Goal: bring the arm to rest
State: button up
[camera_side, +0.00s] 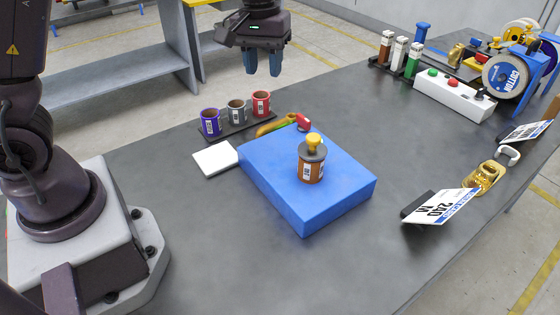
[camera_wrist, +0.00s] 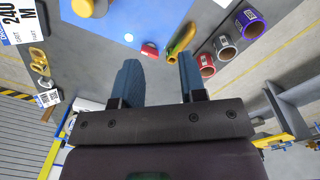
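My gripper (camera_side: 263,70) hangs in the air above the back of the table, behind the blue block and well above the row of cups. In the wrist view its two blue fingers (camera_wrist: 157,66) stand apart with nothing between them, so it is open and empty. The fingers point down and touch nothing. My arm's links between the base and the gripper are mostly outside the side view.
A blue block (camera_side: 295,206) carries a brown cylinder (camera_side: 311,169) with a yellow knob (camera_side: 314,142). Behind it are purple (camera_side: 210,122), grey (camera_side: 237,111) and red (camera_side: 261,103) cups. A white plate (camera_side: 214,159) lies left. The front table is clear.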

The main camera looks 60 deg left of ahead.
jog(key=s+d+r+m+t, duration=0.2)
jog(key=s+r, duration=0.3)
jog(key=s, duration=0.5)
jog(key=s+d+r+m+t, duration=0.2)
jog(key=s+r+m+t, duration=0.1)
jog(key=s, duration=0.6)
jog(key=shift+s+d+r+m+y, duration=0.15)
jog(key=shift+s+r+m+y, duration=0.2)
jog(key=shift+r+m, duration=0.7)
